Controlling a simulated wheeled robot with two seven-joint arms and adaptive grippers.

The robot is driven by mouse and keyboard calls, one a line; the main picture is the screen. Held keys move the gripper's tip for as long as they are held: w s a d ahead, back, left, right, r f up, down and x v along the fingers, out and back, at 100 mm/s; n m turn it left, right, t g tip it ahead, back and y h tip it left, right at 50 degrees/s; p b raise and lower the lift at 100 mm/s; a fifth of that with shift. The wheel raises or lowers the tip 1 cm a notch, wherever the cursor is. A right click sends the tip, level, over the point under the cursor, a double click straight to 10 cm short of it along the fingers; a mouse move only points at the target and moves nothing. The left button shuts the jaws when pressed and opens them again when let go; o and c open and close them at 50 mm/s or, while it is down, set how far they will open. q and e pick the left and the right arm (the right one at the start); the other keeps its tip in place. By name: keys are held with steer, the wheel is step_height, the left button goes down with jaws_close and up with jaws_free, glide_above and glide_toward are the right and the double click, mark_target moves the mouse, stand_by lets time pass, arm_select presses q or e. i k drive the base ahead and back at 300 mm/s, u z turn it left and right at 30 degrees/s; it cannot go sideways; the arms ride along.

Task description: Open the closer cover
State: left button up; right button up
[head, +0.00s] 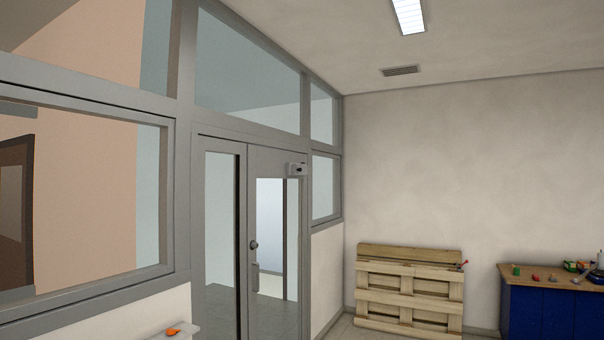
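The door closer (297,169) is a small light-grey box at the top of the grey-framed glass door (248,230), near its upper right corner. A small dark spot shows on its face. It is too small to tell its cover apart from its body. The door has a round dark knob and a handle at mid height, and it looks shut. Neither of my grippers is in view.
Wooden pallets (410,285) lean against the back wall. A blue workbench (545,310) with several small items stands at the right. Little floor shows.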

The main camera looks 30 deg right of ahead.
mark_target(299, 169)
steer(key=z, duration=0.15)
steer(key=i, duration=0.7)
steer(key=z, duration=0.85)
steer(key=i, duration=2.15)
steer(key=z, duration=0.55)
steer(key=i, duration=2)
steer(key=u, duration=0.35)
steer(key=i, duration=2.25)
steer(key=u, duration=0.4)
